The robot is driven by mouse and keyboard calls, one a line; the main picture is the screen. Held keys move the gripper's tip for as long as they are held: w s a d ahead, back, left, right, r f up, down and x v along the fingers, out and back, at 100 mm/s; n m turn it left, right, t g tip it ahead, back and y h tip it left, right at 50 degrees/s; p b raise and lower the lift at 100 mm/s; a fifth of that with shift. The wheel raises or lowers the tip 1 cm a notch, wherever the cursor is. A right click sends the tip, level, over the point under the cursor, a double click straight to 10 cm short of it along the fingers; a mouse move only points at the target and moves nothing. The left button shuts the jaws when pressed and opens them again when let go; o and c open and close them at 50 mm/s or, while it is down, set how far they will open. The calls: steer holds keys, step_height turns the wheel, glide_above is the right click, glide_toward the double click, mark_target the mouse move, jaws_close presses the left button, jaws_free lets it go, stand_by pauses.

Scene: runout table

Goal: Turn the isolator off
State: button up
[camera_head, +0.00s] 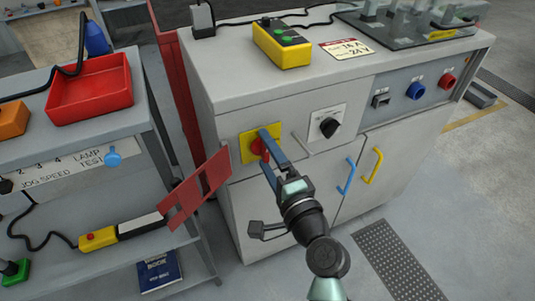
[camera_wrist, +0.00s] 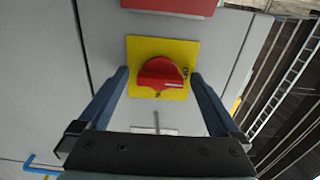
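The isolator is a red rotary knob (camera_head: 258,147) on a yellow plate (camera_head: 246,154) on the grey cabinet front. In the wrist view, the knob (camera_wrist: 160,72) sits near the middle of its yellow plate (camera_wrist: 145,48), with its raised bar lying roughly crosswise. Dark marks by the plate's right edge are too small to read for sure. My gripper (camera_head: 264,150) is in front of the plate. In the wrist view, my gripper (camera_wrist: 159,76) is open, one blue finger on each side of the knob, with gaps showing and nothing held.
A red flap (camera_head: 197,188) stands out left of the isolator. A silver handle (camera_head: 303,144) and a black rotary switch (camera_head: 329,127) are to its right. Blue (camera_head: 346,176) and yellow (camera_head: 373,165) door handles sit below right. A shelf unit with a red tray (camera_head: 90,87) stands left.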

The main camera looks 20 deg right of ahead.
steer(key=s, duration=1.3)
steer(key=shift+d+p, duration=0.2)
steer(key=shift+p, duration=0.15)
steer(key=w+a+r+n+t, duration=0.1)
steer(key=w+a+r+n, duration=0.25)
steer(key=r, duration=0.55)
steer(key=w+a+r+n+t+y, duration=0.1)
steer(key=w+a+r+n+t, duration=0.25)
steer(key=r, duration=0.55)
steer(key=w+a+r+n+g, duration=0.15)
steer(key=a+r+n, duration=0.35)
steer(key=r, duration=0.5)
steer(key=s+a+r+n+t, duration=0.2)
steer(key=s+r, duration=0.1)
steer(key=r, duration=0.3)
steer(key=s+a+r+n+t+h, duration=0.1)
steer(key=s+r+n+t, duration=0.1)
steer(key=r, duration=0.4)
steer(key=s+a+r+n+t, duration=0.2)
steer(key=s+r, duration=0.1)
steer(key=r, duration=0.3)
step_height(320, 180, up, 32)
steer(key=p, duration=3.1)
steer(key=shift+d+r+h+p, duration=0.15)
steer(key=shift+d+h+p, duration=0.05)
steer(key=shift+h+p, duration=0.1)
